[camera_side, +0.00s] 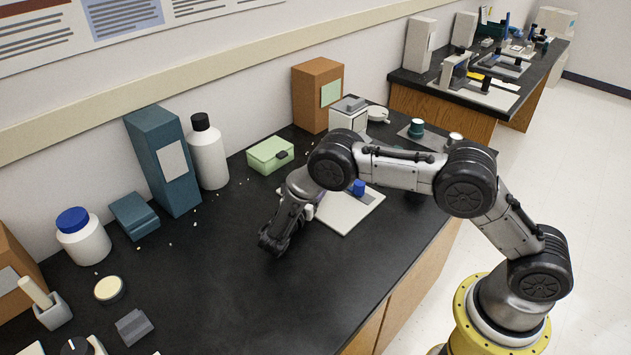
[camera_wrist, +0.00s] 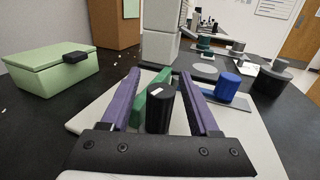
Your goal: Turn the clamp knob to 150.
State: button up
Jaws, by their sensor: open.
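My gripper (camera_wrist: 160,76) is open, with its two purple fingers pointing away over a pale board (camera_wrist: 88,118). A black cylindrical knob (camera_wrist: 158,110) with a white mark on top shows between the fingers, in front of a green part (camera_wrist: 141,105). I cannot tell whether either finger touches it. A blue knob (camera_wrist: 228,86) stands on a grey plate to the right, outside the fingers. In the side view the blue knob (camera_side: 358,187) is on the pale board (camera_side: 347,214), while my wrist hides the black knob and fingertips. No number scale is readable, so which knob is the clamp knob is unclear.
A green box (camera_wrist: 55,72) stands left of the board; it also shows in the side view (camera_side: 268,154). A brown box (camera_side: 318,96) and a grey-white block (camera_wrist: 160,35) stand behind. The black bench top in front of the board is clear.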

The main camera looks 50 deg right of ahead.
jog(key=shift+d, duration=0.1)
grip_shut()
dwell(0.3)
jog(key=shift+m+g, duration=0.3)
jog(key=shift+g, duration=0.1)
jog(key=m+g, duration=0.1)
jog(key=g, duration=0.1)
jog(key=s+m+g+h, duration=0.1)
jog(key=m+g, duration=0.1)
jog(key=g, duration=0.1)
jog(key=shift+s+m+g+y, duration=0.2)
jog(key=shift+m+g, duration=0.55)
jog(key=shift+g, duration=0.3)
jog(key=shift+s+m+g+y, duration=0.2)
jog(key=shift+m+g, duration=0.5)
jog(key=shift+g, duration=0.4)
jog(key=shift+s+m+g+y, duration=0.1)
jog(key=shift+m+g+y, duration=0.1)
jog(key=shift+m+g, duration=0.7)
jog(key=shift+g, duration=0.35)
grip_release()
